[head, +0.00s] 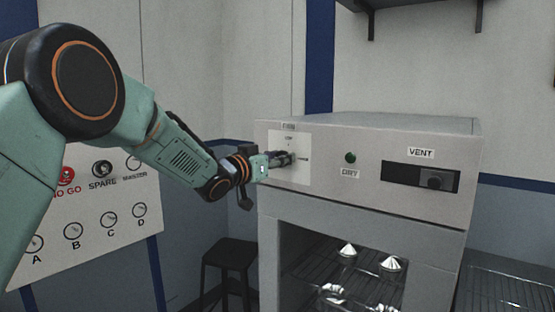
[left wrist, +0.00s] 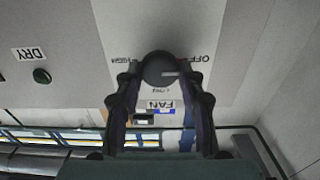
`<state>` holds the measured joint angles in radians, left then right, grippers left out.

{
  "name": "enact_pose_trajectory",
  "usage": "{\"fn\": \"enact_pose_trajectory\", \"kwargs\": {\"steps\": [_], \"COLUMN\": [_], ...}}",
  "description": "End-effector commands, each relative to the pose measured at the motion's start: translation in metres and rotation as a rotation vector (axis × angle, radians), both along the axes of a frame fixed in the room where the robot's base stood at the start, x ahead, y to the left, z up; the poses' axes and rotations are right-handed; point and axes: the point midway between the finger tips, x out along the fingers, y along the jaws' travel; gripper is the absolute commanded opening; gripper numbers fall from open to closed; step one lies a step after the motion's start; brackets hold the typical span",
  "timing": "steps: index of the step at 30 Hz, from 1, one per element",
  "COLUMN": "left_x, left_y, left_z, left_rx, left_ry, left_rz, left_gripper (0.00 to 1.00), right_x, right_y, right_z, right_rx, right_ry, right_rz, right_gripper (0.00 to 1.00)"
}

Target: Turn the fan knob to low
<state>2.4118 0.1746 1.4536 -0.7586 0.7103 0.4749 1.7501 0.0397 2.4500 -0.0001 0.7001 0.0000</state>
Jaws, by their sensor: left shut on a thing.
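The fan knob (left wrist: 158,68) is a dark round knob in the left wrist view, on a pale plate (head: 302,176) at the left end of the oven-like cabinet's front panel. My left gripper (left wrist: 160,78) has its two fingers on either side of the knob and is shut on it. The HIGH label (left wrist: 122,60) is on the opposite side, and LOW (left wrist: 160,92) lies toward the FAN label (left wrist: 160,104). In the head view my left gripper (head: 286,158) mostly hides the knob.
A green DRY button (head: 350,157) and a VENT slider (head: 434,180) sit further right on the panel. Below, the open cabinet holds shiny metal parts (head: 391,264) on a rack. A sign board (head: 100,215) and dark stool (head: 230,254) stand left.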

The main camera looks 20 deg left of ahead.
Motion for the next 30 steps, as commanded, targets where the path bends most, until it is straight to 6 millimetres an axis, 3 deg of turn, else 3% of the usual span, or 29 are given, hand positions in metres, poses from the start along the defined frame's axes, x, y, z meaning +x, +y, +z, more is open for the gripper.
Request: {"fn": "enact_pose_trajectory", "kwargs": {"steps": [14, 30], "left_x": [0.000, 0.000], "left_y": [0.001, -0.001], "left_z": [-0.004, -0.007], "left_rx": [0.113, 0.576], "left_ry": [-0.036, -0.205], "left_rz": [0.003, 0.004], "left_gripper": [0.07, 0.07], "right_x": [0.000, 0.000], "right_y": [0.000, 0.000], "right_z": [-0.008, -0.041], "right_rx": [0.000, 0.000], "right_ry": [0.000, 0.000], "right_rz": [0.000, 0.000], "right_gripper": [0.40, 0.40]}}
